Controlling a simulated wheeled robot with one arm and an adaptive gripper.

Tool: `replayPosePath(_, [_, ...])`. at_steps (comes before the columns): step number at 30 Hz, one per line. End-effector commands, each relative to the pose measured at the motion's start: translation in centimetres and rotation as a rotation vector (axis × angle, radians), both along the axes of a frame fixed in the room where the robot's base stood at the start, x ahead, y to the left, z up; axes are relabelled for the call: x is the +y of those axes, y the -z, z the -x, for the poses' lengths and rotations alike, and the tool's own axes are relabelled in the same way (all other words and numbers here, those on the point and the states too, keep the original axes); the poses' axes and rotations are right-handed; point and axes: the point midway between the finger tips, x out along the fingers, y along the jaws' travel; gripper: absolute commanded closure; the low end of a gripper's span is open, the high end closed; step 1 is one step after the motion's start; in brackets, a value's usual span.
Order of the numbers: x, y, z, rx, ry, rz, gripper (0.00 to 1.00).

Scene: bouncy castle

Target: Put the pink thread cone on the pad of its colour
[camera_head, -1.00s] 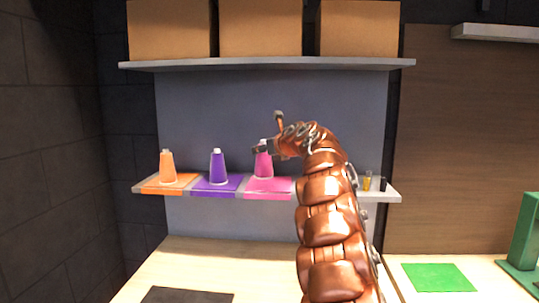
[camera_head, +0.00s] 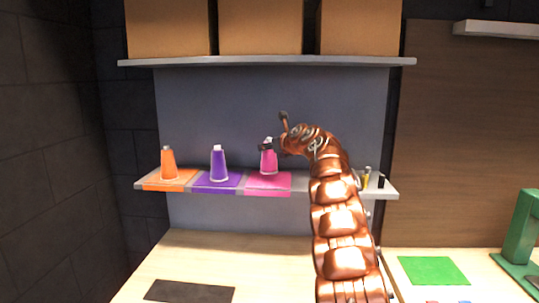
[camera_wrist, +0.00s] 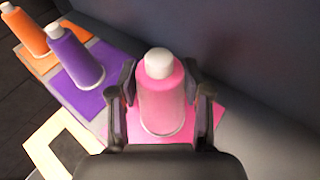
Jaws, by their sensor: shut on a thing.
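The pink thread cone (camera_head: 268,163) has a white top and stands upright over the pink pad (camera_head: 268,184) on the low shelf. My gripper (camera_head: 267,147) is shut on the cone, with one finger on each side of it. In the wrist view the pink cone (camera_wrist: 161,100) is between the fingers of my gripper (camera_wrist: 161,103), and the pink pad (camera_wrist: 209,112) shows behind and beside it. I cannot tell whether the cone's base touches the pad or is slightly above it.
An orange cone (camera_head: 168,163) and a purple cone (camera_head: 218,164) stand on pads of their colours to the left. Small bottles (camera_head: 367,178) stand at the shelf's right end. An upper shelf (camera_head: 266,63) holds cardboard boxes. A green pad (camera_head: 433,270) lies on the worktop below.

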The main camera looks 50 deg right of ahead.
Motion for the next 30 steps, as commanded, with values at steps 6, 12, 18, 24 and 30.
replayPosePath(6, [-0.1,1.9,0.1,0.002,0.002,0.0,0.96])
replayPosePath(12, [0.0,2.8,0.1,0.001,0.0,0.0,0.96])
replayPosePath(18, [0.0,2.9,0.0,0.0,0.0,0.0,0.96])
replayPosePath(24, [0.0,3.1,0.0,0.0,0.0,0.0,0.96])
replayPosePath(30, [0.0,3.2,0.0,0.0,0.0,0.0,0.39])
